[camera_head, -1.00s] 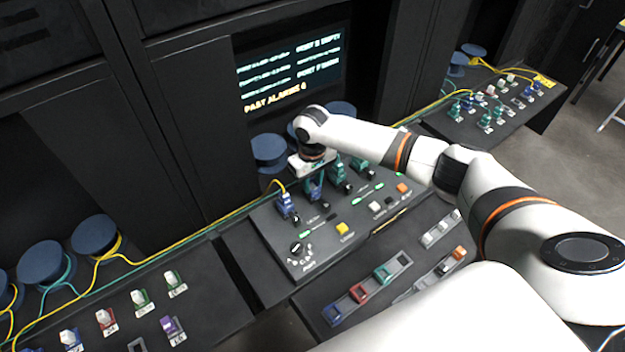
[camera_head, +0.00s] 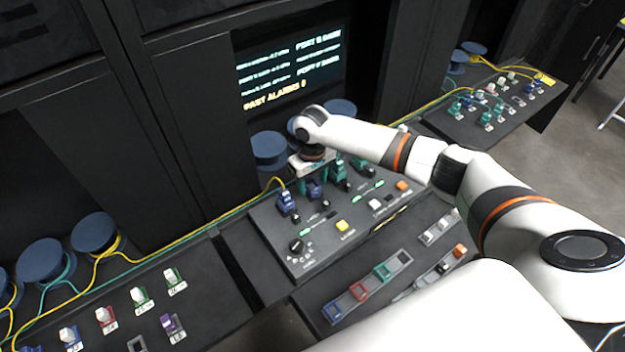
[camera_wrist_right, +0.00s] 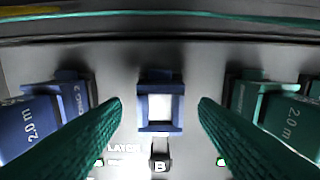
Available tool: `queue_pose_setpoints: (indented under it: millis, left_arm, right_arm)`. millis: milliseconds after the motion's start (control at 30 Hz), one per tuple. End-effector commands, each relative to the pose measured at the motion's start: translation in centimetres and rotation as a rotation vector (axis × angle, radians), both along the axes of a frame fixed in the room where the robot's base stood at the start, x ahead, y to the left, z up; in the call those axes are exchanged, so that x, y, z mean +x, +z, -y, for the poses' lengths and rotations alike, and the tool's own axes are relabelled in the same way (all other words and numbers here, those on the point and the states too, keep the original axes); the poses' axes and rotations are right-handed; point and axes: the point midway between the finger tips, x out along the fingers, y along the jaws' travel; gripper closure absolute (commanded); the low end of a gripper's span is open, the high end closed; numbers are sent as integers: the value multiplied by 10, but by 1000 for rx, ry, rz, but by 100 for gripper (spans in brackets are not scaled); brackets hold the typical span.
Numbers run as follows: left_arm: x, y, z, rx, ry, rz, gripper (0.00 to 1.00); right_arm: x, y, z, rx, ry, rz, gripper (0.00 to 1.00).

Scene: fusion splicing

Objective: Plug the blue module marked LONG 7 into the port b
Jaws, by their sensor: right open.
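A blue module (camera_head: 314,190) sits in the console socket whose label reads B in the right wrist view; it also shows there (camera_wrist_right: 160,108), upright with a pale middle. Its own marking is not legible. My right gripper (camera_head: 313,184) is above it, with its two teal ribbed fingers (camera_wrist_right: 160,112) apart on either side and clear gaps to the module. The console (camera_head: 318,262) has a latch label beside this socket. My left gripper is not in view.
A blue module marked 2.0 m (camera_wrist_right: 38,122) stands close on the left, a green one (camera_wrist_right: 280,120) on the right. A rack (camera_head: 371,286) in front holds blue, red and green pieces. A screen (camera_head: 292,66) stands behind. A yellow fibre runs to the left module.

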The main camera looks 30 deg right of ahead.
Motion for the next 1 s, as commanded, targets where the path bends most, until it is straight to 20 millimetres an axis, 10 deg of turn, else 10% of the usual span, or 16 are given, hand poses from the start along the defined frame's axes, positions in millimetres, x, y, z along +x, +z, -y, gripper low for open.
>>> queue_pose_setpoints:
  millis: [600, 1000]
  left_arm:
    - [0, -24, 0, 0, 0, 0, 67]
    - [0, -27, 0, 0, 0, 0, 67]
  right_arm:
    - [1, 101, 0, 1, -1, 4, 46]
    - [0, 120, 0, 0, 0, 0, 46]
